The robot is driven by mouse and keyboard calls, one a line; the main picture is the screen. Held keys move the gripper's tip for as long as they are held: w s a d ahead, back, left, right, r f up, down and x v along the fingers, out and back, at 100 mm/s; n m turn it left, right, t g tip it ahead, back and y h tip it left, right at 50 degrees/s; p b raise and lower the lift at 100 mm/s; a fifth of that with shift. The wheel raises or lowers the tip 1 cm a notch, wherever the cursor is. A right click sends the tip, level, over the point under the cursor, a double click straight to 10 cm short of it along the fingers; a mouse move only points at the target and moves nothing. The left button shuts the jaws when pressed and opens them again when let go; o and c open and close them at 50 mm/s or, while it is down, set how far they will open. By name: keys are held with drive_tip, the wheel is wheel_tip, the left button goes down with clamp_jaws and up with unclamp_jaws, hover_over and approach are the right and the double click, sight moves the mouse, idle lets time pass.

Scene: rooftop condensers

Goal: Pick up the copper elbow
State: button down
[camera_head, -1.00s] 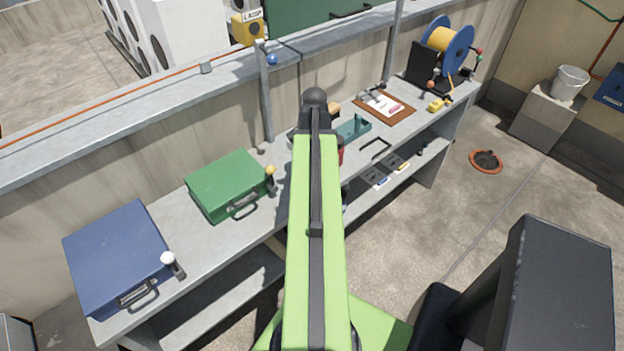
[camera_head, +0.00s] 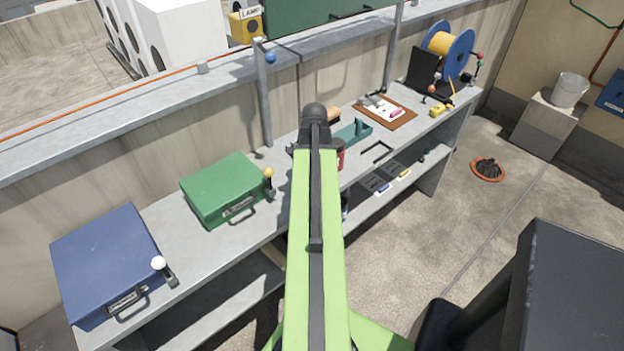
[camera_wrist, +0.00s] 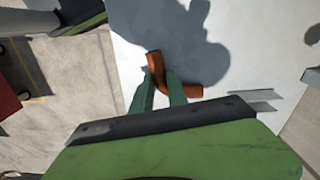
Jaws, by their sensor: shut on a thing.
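The copper elbow (camera_wrist: 155,64) is a short bent orange-brown pipe in the wrist view. My gripper (camera_wrist: 160,78) has its two green fingers closed around it, with one end showing beyond the fingertips and the other to the right. The pale bench top (camera_wrist: 230,70) is behind it, with a dark shadow. I cannot tell for sure whether the elbow touches the bench. In the head view my own green arm hides the gripper and the elbow.
On the bench (camera_head: 215,248) stand a blue case (camera_head: 108,262) and a green case (camera_head: 224,188) at left. A teal tool holder (camera_head: 352,132), a brown clipboard (camera_head: 388,113) and a yellow cable reel (camera_head: 440,42) are at right. A post (camera_head: 264,95) rises behind.

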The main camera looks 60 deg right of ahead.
drive_tip(key=shift+r, duration=0.1)
wheel_tip(320, 180, up, 10)
drive_tip(key=p, duration=1)
